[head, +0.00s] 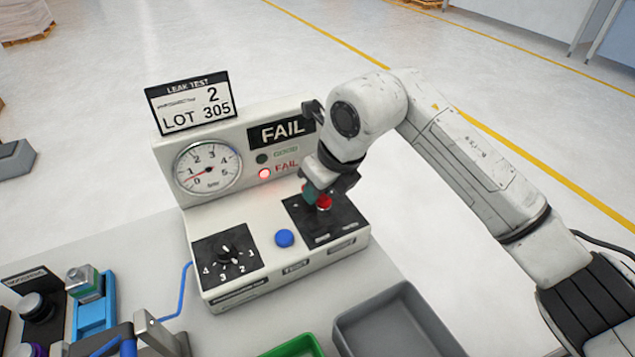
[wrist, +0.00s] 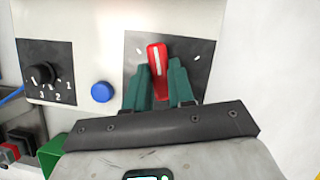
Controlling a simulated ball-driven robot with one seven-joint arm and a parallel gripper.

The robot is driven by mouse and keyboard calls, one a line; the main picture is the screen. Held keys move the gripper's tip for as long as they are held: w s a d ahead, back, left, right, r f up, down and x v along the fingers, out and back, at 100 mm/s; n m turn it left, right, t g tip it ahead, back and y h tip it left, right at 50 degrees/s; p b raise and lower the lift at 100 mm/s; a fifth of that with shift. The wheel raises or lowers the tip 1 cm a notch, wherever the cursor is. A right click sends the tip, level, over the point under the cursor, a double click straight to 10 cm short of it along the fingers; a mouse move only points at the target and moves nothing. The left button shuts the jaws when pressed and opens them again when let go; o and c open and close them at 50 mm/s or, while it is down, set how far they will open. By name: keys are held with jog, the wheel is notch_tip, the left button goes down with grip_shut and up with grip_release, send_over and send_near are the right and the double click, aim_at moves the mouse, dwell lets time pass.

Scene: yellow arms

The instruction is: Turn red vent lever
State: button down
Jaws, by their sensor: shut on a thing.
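The red vent lever (wrist: 157,58) sits on the black plate (head: 345,226) at the right of the leak test box (head: 215,279). In the wrist view it points up the picture, tilted slightly left. My gripper (wrist: 160,88) has its two green fingers on either side of the lever, shut on it. In the head view my gripper (head: 315,195) comes down from above and hides much of the lever; only a bit of red (head: 323,203) shows. The FAIL sign (head: 282,131) and red lamp (head: 264,173) are on the back panel.
A blue button (head: 285,238) and black dial (head: 226,256) are left of the plate. A gauge (head: 207,167) is on the back panel. A grey tray (head: 395,325) and green tray (head: 295,347) stand in front. Another fixture (head: 92,300) is at the left.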

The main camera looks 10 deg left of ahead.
jog(key=m, duration=0.2)
jog(key=m+t+h, duration=0.1)
jog(key=m, duration=0.1)
jog(key=m+h+p, duration=0.1)
jog(key=m, duration=0.1)
jog(key=shift+w+d, duration=0.25)
jog(key=shift+d, duration=0.05)
jog(key=m, duration=0.2)
jog(key=m+h, duration=0.1)
jog(key=m, duration=0.1)
jog(key=m+h, duration=0.1)
jog(key=m, duration=0.1)
jog(key=shift+d+t, duration=0.3)
jog(key=shift+d, duration=0.05)
jog(key=shift+h, duration=0.3)
jog(key=c, duration=1)
grip_release()
jog(key=shift+o, duration=0.2)
jog(key=d+b+v, duration=0.1)
jog(key=v, duration=0.9)
jog(key=shift+a+r, duration=0.4)
jog(key=shift+a, duration=0.1)
